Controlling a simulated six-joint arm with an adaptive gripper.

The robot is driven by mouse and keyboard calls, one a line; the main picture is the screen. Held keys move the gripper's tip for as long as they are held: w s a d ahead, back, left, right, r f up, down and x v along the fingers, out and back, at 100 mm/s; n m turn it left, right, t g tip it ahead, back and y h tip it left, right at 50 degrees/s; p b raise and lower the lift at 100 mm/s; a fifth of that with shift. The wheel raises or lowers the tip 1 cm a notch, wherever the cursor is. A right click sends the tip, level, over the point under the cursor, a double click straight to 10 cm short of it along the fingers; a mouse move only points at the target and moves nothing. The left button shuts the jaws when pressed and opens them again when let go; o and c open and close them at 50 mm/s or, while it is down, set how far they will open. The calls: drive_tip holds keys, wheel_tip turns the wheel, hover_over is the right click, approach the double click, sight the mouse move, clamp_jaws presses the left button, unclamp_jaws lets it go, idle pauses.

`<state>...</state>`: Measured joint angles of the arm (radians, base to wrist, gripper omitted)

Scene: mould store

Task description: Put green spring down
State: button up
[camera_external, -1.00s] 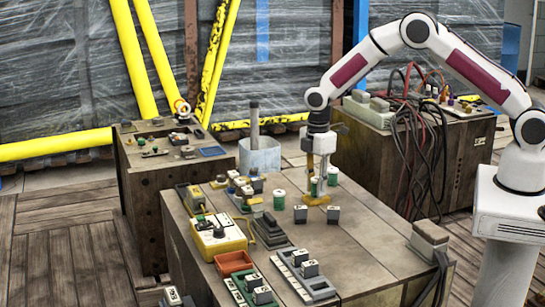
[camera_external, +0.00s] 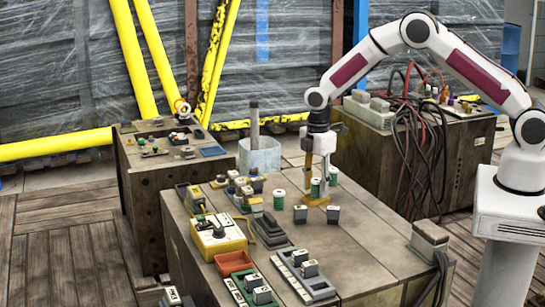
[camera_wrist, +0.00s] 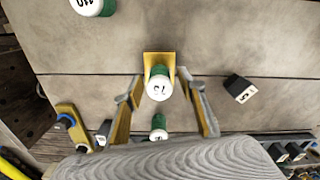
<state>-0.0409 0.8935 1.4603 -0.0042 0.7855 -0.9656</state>
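A green spring with a white top marked 75 (camera_wrist: 159,88) stands between my gripper's fingers, against a yellow bracket (camera_wrist: 160,62). The same spring (camera_external: 315,187) shows in the external view on the yellow bracket's base (camera_external: 316,201). My gripper (camera_wrist: 160,80) is open around it, with gaps on both sides in the wrist view. In the external view my gripper (camera_external: 318,180) is low over the table. A second green spring (camera_wrist: 158,124) is close behind. A third green spring, marked 110 (camera_wrist: 92,6), stands apart; it also shows in the external view (camera_external: 279,200).
A yellow box (camera_external: 220,236), an orange tray (camera_external: 234,262) and a grey rack (camera_external: 306,278) fill the left and front. The table's right side is mostly clear.

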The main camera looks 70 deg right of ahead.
sight(317, 180)
drive_tip(key=shift+r, duration=3.7)
drive_tip(key=shift+r, duration=0.1)
drive_tip(key=shift+r, duration=0.25)
drive_tip(key=s+d+r+m+t, duration=0.1)
drive_tip(key=s+r+m, duration=0.2)
drive_tip(key=s+r, duration=0.6)
drive_tip(key=s+d+r+m+t, duration=0.15)
drive_tip(key=s+r, duration=0.45)
drive_tip(key=r, duration=0.6)
drive_tip(key=s+r+m+t, duration=0.2)
drive_tip(key=s+m, duration=0.5)
drive_tip(key=s, duration=1.5)
drive_tip(key=shift+s+r+t, duration=0.15)
drive_tip(key=shift+r+t, duration=0.1)
drive_tip(key=shift+t, duration=0.3)
